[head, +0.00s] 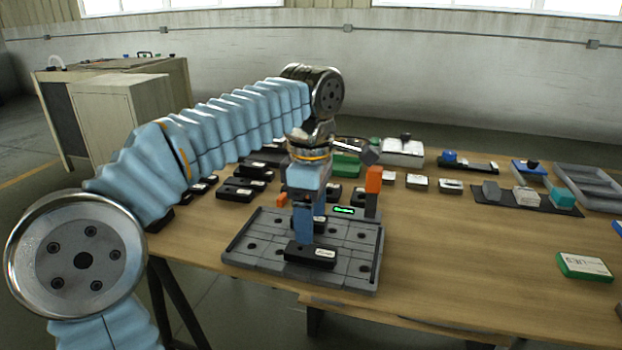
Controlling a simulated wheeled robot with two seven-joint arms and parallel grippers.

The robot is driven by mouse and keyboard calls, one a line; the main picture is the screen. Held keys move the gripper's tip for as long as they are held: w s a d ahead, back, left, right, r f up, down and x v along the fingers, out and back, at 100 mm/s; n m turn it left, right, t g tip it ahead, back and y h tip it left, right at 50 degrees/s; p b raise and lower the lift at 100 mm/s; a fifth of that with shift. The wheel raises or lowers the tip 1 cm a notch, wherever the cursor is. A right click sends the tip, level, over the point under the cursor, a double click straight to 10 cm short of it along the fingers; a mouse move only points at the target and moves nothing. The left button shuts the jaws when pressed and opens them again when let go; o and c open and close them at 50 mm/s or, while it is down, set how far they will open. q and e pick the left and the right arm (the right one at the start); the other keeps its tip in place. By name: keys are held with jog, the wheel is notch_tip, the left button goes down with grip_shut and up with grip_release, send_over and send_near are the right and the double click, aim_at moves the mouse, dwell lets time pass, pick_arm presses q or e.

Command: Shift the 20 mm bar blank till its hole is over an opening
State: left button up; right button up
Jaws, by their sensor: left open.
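A black bar blank (303,256) with a small white label lies on the grey fixture plate (245,258), near its front middle. The label is too small to read. My left gripper (305,240) points straight down at the blank, with its fingertips at or just above the blank's top. It is open, and I cannot tell whether it touches the blank. The plate has several round dark openings; those under the blank and behind the gripper are hidden. The blank's own hole is not visible. My right gripper is not in view.
Several black blocks (235,193) lie behind and left. Labelled blocks, a grey tray (590,182) and a green-edged box (584,266) are right. The wooden table (450,260) right of the plate is clear.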

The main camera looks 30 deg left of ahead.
pick_arm(q)
notch_tip(320, 180, up, 7)
jog(key=shift+p, duration=0.3)
dwell(0.5)
